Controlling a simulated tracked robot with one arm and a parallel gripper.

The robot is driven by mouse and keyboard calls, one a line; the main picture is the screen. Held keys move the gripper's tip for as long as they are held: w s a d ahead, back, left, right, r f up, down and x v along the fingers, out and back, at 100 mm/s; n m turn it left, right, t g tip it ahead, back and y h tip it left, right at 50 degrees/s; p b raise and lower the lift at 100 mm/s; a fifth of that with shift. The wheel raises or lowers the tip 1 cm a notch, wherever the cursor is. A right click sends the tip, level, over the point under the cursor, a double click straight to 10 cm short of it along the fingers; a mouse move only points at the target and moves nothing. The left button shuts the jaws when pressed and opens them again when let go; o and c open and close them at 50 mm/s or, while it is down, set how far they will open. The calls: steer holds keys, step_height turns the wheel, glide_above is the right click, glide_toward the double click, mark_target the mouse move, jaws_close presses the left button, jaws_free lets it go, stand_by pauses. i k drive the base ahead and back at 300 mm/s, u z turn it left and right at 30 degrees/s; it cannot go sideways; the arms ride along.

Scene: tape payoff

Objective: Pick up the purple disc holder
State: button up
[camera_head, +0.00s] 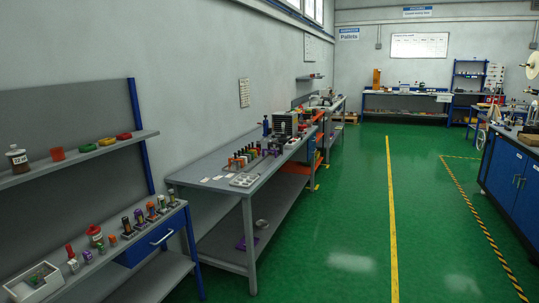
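Several purple things are in view, all small, and I cannot tell for certain which is the disc holder. Another purple item (275,148) is on that bench's top, among coloured parts. Small purple pieces (87,256) also stand on the near left bench. My gripper is not in view.
The grey middle bench (215,168) stands along the left wall. The near left bench has a blue drawer (150,240) and an upper shelf (80,160). A blue cabinet (510,175) stands at right. The green floor (345,215) between is clear, with a yellow line (391,210).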

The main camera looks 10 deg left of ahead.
mark_target(268, 150)
steer(key=z, duration=0.15)
steer(key=i, duration=4.3)
steer(key=u, duration=0.25)
steer(key=i, duration=1.8)
steer(key=u, duration=0.2)
